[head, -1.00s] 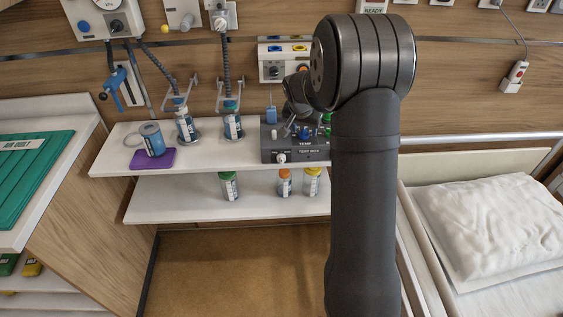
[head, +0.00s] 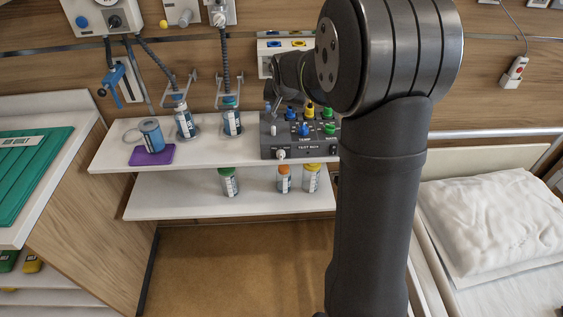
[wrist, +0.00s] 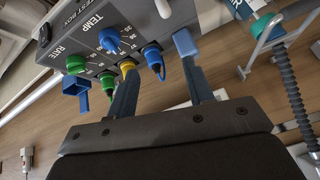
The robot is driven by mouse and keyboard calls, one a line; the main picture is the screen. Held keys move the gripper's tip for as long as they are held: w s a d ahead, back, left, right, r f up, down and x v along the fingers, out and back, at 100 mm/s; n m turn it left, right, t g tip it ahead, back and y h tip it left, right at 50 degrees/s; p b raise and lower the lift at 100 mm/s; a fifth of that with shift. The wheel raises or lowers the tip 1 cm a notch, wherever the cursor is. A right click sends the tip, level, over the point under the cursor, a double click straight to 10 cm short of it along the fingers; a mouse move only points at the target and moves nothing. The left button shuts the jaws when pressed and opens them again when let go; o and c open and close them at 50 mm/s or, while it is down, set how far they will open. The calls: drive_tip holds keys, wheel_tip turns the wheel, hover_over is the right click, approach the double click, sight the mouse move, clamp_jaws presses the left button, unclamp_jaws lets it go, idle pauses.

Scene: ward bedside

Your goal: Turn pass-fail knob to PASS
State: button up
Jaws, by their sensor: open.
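The grey test box (head: 315,153) stands at the right end of the upper white shelf. In the head view my arm mostly hides the gripper.
Yellow (wrist: 128,68) and blue (wrist: 153,58) plugs rise between the fingers. Left on the shelf are bottles (head: 232,121) and a blue cup (head: 151,135). A wall unit (head: 270,58) is behind the box.

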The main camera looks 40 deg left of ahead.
drive_tip(key=s+d+f+n+t+y, duration=0.15)
drive_tip(key=s+y, duration=0.45)
drive_tip(key=s, duration=0.6)
drive_tip(key=s+d+r+n+t+y, duration=0.1)
drive_tip(key=s+d+r+t, duration=0.15)
drive_tip(key=d, duration=0.55)
drive_tip(key=s+d+r+n+t+y, duration=0.1)
drive_tip(key=s+d+t, duration=0.3)
drive_tip(key=d, duration=0.3)
approach(281, 159)
drive_tip(key=shift+m, duration=0.25)
drive_tip(key=x, duration=0.8)
drive_tip(key=shift+w+a, duration=0.2)
drive_tip(key=shift+w, duration=0.05)
drive_tip(key=c, duration=1)
